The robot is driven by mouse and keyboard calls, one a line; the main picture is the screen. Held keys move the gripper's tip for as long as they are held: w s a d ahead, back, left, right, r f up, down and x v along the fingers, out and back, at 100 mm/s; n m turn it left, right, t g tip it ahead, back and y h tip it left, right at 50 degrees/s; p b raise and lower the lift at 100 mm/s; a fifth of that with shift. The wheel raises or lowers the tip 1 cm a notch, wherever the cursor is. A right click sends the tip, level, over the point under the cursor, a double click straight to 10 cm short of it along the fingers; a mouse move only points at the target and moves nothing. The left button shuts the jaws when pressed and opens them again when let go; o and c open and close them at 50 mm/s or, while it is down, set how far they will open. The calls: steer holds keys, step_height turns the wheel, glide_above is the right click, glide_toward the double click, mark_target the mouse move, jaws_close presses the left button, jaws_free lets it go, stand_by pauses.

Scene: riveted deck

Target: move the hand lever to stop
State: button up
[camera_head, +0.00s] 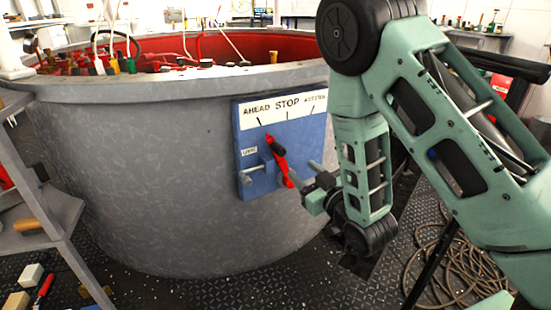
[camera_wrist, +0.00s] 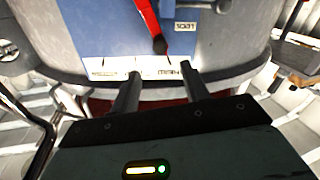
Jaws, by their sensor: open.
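A blue panel (camera_head: 246,140) with a white strip marked AHEAD, STOP and a partly readable third word is on the grey drum's side. Its red hand lever (camera_head: 279,160) has a black grip and leans up-left toward the AHEAD mark. My gripper (camera_head: 309,188) is in front of the panel, right of the lever's lower part; its tips are hard to make out there. The wrist view shows the panel upside down. There the two fingers (camera_wrist: 161,76) are apart and empty, and the lever's black end (camera_wrist: 160,46) lies just beyond the gap between them.
A grey handle or pin (camera_head: 252,170) sits under a small label on the panel's left. The drum's rim (camera_head: 180,82) encloses red fittings. A shelf (camera_head: 40,225) stands at left, and coiled rope (camera_head: 450,260) lies on the floor at right.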

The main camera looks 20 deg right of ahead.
mark_target(276, 147)
steer(key=b+x, duration=0.8)
steer(key=x, duration=0.7)
